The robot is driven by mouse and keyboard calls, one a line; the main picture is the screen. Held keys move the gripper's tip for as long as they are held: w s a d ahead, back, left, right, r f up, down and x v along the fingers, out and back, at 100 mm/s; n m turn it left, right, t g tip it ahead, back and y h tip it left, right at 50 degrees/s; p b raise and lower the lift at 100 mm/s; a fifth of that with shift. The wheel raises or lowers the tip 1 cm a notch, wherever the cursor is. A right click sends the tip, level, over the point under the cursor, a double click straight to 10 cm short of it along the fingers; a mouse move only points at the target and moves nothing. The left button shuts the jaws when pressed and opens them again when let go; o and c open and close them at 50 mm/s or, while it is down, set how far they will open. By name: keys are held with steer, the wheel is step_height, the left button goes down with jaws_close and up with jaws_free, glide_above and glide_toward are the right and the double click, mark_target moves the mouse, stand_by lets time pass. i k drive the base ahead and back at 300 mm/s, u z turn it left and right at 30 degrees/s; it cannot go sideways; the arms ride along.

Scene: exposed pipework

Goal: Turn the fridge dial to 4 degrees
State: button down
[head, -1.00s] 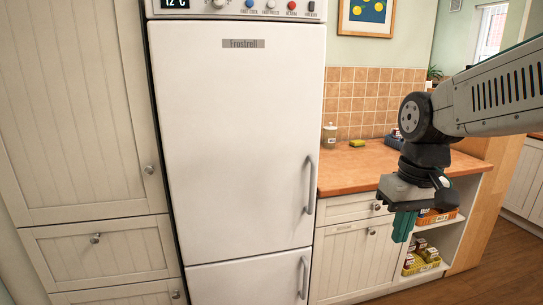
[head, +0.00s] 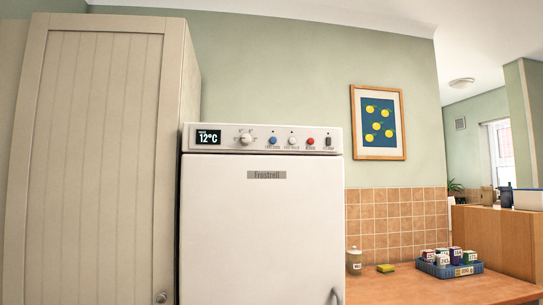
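The white fridge (head: 262,225) stands in the middle of the head view, with a control panel along its top. The display (head: 208,137) on the panel's left reads 12°C. The white dial (head: 246,139) is just right of the display, with small marks around it that are too small to read. To its right are blue, white and red knobs and a dark switch (head: 328,141). My gripper and arm are outside the current view.
A tall cream cupboard (head: 88,160) stands close on the fridge's left. On the right, a wooden worktop (head: 430,290) holds a jar (head: 354,261), a yellow-green sponge (head: 386,268) and a blue crate (head: 448,269) of small boxes. A framed picture (head: 378,122) hangs above.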

mark_target(245, 139)
steer(key=k, duration=1.3)
steer(key=u, duration=0.5)
steer(key=i, duration=0.6)
steer(key=u, duration=0.55)
steer(key=i, duration=0.7)
steer(key=z, duration=0.8)
steer(key=i, duration=0.8)
steer(key=z, duration=0.85)
